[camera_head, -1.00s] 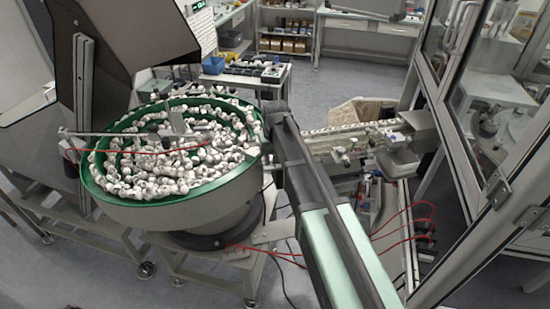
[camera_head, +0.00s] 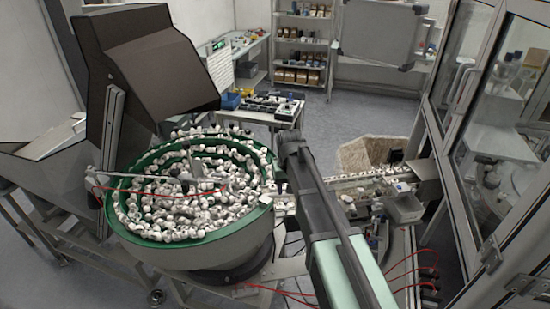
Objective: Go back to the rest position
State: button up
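My arm runs up from the bottom middle of the head view, a pale green link and then a dark one. Its far end stands over the right rim of the green feeder bowl (camera_head: 128,176). I cannot make out my gripper or its fingers, so whether it holds anything does not show. The bowl is heaped with small white caps (camera_head: 170,205) with dark spots. Right of my arm, a linear feed track (camera_head: 372,184) carries a row of small white parts. My arm hides the link between bowl and track.
A large dark hopper (camera_head: 150,62) stands behind the bowl at left. A glass-walled enclosure (camera_head: 490,150) closes off the right side. A table with small parts (camera_head: 262,108) and shelves (camera_head: 303,45) stand at the back. Red hoses (camera_head: 412,275) hang below the track. Open floor lies behind.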

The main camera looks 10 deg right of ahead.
jog(key=s+f+b, duration=1.9)
jog(key=s, duration=0.1)
jog(key=shift+f, duration=0.4)
